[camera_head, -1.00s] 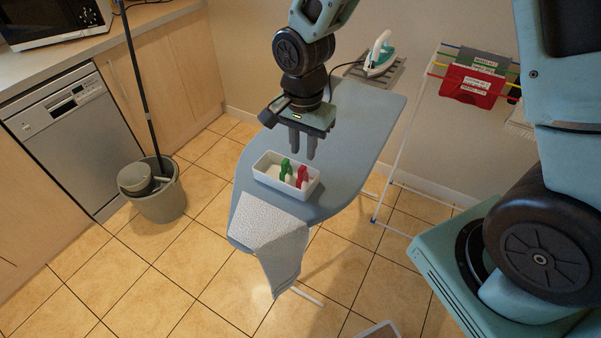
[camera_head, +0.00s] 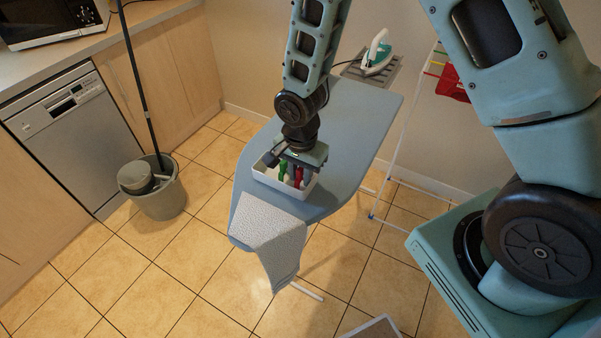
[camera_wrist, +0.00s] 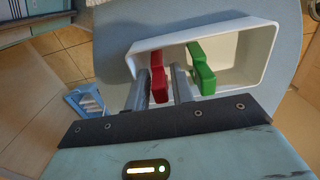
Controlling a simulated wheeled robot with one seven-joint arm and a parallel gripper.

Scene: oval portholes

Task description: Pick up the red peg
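The red peg (camera_wrist: 157,78) stands in a white tray (camera_wrist: 262,60) on the ironing board. It also shows in the head view (camera_head: 299,177). My gripper (camera_wrist: 158,88) reaches down into the tray with one finger on each side of the red peg. It looks open, with narrow gaps between the fingers and the peg. A green peg (camera_wrist: 202,72) stands just right of the right finger in the wrist view, and it shows in the head view (camera_head: 283,168). The fingertips are mostly hidden in the head view.
The blue ironing board (camera_head: 352,130) carries the tray (camera_head: 268,180), a white speckled cloth (camera_head: 265,222) at its near end and an iron (camera_head: 377,55) at the far end. A drying rack stands to the right. A bucket (camera_head: 160,195) stands on the floor at left.

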